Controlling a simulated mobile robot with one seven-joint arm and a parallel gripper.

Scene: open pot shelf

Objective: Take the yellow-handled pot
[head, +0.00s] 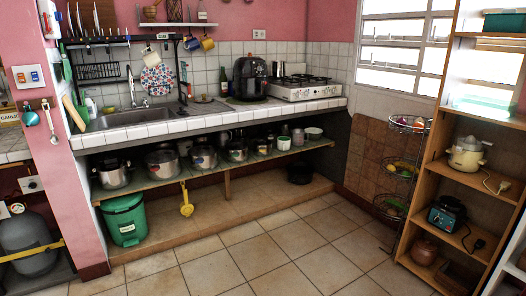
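Several metal pots stand in a row on the open shelf (150,184) under the tiled counter. A large pot (113,175) is at the left end, another large pot (163,164) is to its right, and smaller pots (203,158) (236,152) follow further right. At this size I cannot tell which pot has a yellow handle. A yellow utensil (187,203) hangs from the shelf's front edge, below the pots. My gripper is not in view.
A wire basket stand (398,168) and wooden shelves (425,185) with appliances are at right. The tiled floor (255,257) before the counter is clear. The countertop (210,111) overhangs the pots.

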